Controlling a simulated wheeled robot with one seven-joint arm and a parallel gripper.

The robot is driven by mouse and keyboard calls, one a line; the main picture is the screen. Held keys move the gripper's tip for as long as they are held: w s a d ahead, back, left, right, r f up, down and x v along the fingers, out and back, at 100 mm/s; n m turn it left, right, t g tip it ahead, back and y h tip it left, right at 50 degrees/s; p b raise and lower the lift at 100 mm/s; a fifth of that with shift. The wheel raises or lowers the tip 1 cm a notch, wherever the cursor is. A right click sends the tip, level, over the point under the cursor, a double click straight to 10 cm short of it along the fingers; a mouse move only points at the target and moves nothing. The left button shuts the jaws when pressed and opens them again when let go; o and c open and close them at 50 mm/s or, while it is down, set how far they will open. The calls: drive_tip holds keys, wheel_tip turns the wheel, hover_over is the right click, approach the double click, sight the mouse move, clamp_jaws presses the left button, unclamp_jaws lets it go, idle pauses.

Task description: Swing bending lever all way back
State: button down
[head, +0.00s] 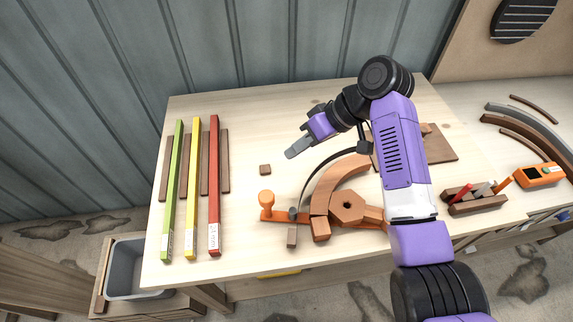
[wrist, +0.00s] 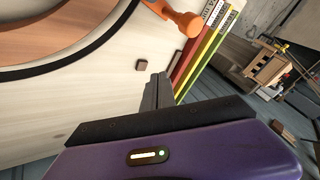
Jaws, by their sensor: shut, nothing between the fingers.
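The orange bending lever (head: 267,206) has an upright knob and lies at the front left of the wooden bending form (head: 337,187), near its lower left end. A dark curved strip (head: 316,176) runs along the outside of the form. In the wrist view the orange knob (wrist: 187,22) shows at the top. My gripper (head: 292,153) is shut and empty, above the table behind and to the right of the knob, apart from it. In the wrist view the gripper's fingers (wrist: 156,92) are together. My arm hides the form's right part.
Green (head: 173,190), yellow (head: 192,190) and red (head: 214,185) bars lie at the left on brown slats. A small brown block (head: 265,169) lies between the bars and the form. A pen holder (head: 477,203) and an orange device (head: 540,175) stand at the right. The table's back left is clear.

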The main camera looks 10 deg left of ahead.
drive_tip(key=shift+w+d+r+b, duration=0.1)
drive_tip(key=shift+w+d+r, duration=0.2)
drive_tip(key=shift+r, duration=0.25)
drive_tip(key=shift+w+d+r+b, duration=0.1)
drive_tip(key=shift+w+d+r, duration=0.15)
drive_tip(key=shift+r, duration=0.25)
drive_tip(key=shift+w+d+r+b, duration=0.1)
drive_tip(key=shift+w+d+r, duration=0.2)
drive_tip(key=shift+r, duration=0.25)
